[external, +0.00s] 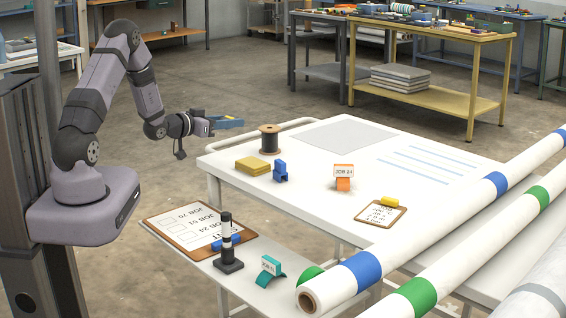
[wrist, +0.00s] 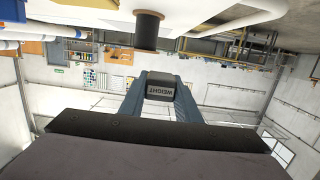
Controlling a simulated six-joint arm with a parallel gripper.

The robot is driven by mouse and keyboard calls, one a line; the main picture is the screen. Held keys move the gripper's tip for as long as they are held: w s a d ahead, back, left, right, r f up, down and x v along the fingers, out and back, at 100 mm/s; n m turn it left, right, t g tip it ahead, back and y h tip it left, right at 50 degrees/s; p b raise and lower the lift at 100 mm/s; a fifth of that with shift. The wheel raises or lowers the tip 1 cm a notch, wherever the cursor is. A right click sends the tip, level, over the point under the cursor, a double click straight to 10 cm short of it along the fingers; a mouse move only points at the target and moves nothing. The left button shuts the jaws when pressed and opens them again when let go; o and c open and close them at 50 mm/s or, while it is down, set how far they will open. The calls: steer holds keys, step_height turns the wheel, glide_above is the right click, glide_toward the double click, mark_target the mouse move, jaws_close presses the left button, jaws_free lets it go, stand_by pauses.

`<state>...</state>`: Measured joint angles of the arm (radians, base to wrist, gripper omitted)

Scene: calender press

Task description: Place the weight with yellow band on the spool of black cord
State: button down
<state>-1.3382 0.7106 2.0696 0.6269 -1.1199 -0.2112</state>
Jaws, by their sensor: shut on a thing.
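My gripper (external: 228,122) is raised in the air, left of the spool of black cord and higher than the white table. In the wrist view my gripper (wrist: 160,90) is shut on a dark grey block, the weight (wrist: 160,89), marked "WEIGHT". No yellow band shows on its visible face. In the external view the weight is hard to make out between the blue fingers. The spool of black cord (external: 269,139) stands upright near the table's far left edge, with a tan top. It also shows upside down at the top of the wrist view (wrist: 147,32), apart from the weight.
On the white table (external: 310,205) are a yellow block (external: 253,166), a blue piece (external: 280,171), an orange job stand (external: 344,176) and a small clipboard (external: 381,213). A lower shelf holds a large clipboard (external: 190,222) and a black-and-white post (external: 227,243). Long rolls (external: 440,218) lie right.

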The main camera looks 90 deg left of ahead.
steer(key=w+d+r+m+t+h+b, duration=0.1)
steer(key=w+d, duration=0.1)
steer(key=w, duration=0.4)
step_height(320, 180, up, 7)
steer(key=n+g+y+b, duration=0.1)
glide_above(270, 128)
steer(key=shift+a+f, duration=0.1)
steer(key=shift+f, duration=2.85)
steer(key=shift+f, duration=0.1)
steer(key=shift+f, duration=1.75)
